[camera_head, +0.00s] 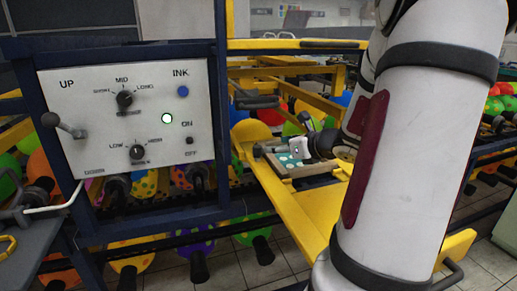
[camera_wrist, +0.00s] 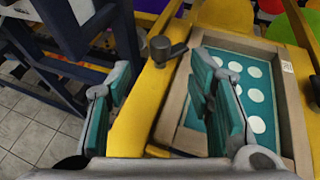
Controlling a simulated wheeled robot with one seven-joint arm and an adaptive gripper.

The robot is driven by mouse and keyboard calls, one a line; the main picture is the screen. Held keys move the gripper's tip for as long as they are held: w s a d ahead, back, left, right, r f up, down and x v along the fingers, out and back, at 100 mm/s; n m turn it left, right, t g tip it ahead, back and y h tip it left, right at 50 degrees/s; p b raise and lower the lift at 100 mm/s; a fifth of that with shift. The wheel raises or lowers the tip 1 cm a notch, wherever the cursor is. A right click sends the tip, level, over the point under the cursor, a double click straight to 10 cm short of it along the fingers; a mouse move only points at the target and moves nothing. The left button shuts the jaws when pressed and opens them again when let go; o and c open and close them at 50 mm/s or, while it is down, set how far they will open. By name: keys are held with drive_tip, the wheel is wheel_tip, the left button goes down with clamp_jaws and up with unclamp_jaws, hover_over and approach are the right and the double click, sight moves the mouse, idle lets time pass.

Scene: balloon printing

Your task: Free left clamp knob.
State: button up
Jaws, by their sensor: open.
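A dark grey clamp knob (camera_wrist: 161,49) with a short side arm sits on the yellow bar at the left edge of the printing frame (camera_wrist: 168,118) in the wrist view. My gripper (camera_wrist: 164,76) is open and empty, with one teal-padded finger on each side of the knob in the picture. The knob appears beyond the fingertips, and I see no contact. The frame is wooden, around a teal plate (camera_wrist: 238,68) with white dots.
A white control panel (camera_head: 132,110) with dials stands at the left in the head view. Yellow rails (camera_head: 283,200) run beside the frame. Coloured balloons (camera_head: 195,235) hang below and behind. Dark blue beams (camera_wrist: 85,45) lie close left of my gripper.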

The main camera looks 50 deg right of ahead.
sight(259, 147)
drive_tip(key=b+x, duration=0.1)
drive_tip(key=x, duration=0.9)
drive_tip(key=shift+w, duration=0.15)
clamp_jaws()
